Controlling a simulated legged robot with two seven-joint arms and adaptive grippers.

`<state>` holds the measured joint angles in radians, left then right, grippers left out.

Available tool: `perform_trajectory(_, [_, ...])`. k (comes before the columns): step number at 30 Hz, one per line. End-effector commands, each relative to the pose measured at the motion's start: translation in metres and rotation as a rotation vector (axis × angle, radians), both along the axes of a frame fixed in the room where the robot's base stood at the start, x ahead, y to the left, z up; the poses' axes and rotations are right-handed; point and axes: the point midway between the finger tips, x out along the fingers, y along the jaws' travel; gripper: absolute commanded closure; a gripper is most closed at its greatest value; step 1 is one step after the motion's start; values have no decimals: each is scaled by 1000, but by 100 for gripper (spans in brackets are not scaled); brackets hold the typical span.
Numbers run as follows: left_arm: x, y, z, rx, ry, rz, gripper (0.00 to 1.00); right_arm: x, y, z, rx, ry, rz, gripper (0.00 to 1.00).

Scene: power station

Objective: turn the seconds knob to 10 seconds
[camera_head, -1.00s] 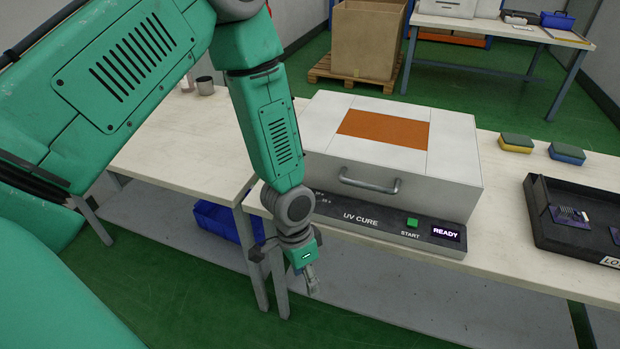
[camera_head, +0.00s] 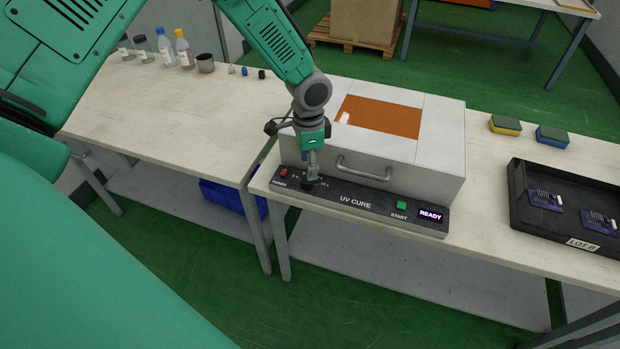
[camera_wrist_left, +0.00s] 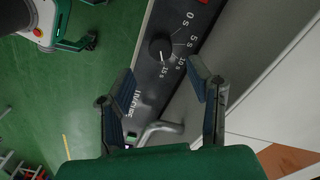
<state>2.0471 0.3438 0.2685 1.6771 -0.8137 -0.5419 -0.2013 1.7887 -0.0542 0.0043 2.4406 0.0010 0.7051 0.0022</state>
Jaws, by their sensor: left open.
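The seconds knob (camera_head: 307,185) is a small black dial on the dark control strip of the UV cure box. In the left wrist view the round knob (camera_wrist_left: 160,48) has marks from 0 s to 15 s around it. A pale mark shows on it, but I cannot tell surely which label it points at. My left gripper (camera_head: 312,174) points down just above the knob and partly covers its labels. In the left wrist view its two fingers (camera_wrist_left: 160,78) are apart with nothing between them, and the knob lies beyond the tips. My right gripper is out of view.
The box's lid handle (camera_head: 364,168) is close to the right of my gripper. A red power switch (camera_head: 284,173) sits left of the knob, a green start button (camera_head: 401,205) and a READY display (camera_head: 430,215) right. A black tray (camera_head: 515,207) stands at the right.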

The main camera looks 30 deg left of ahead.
Motion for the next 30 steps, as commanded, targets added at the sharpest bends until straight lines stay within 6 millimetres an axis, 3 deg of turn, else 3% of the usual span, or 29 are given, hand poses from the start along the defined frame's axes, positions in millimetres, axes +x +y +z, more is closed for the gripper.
perform_trajectory(3, [-1, 0, -25, -1, 3, 1, 54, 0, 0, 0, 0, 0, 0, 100])
perform_trajectory(9, [-1, -1, -50, 0, 0, 0, 54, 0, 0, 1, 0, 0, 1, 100])
perform_trajectory(21, [-1, -2, -58, 1, -1, 1, 54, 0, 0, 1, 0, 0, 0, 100])
perform_trajectory(22, [-1, -1, -58, 1, -1, 1, 57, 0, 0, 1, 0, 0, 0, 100])
perform_trajectory(24, [-1, -1, -58, 0, 0, 1, 82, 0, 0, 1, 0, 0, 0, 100])
perform_trajectory(26, [-1, -1, -58, 0, 0, 1, 100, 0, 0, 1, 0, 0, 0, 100])
perform_trajectory(30, [-2, -1, -58, 1, 1, 1, 100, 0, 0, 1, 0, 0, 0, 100])
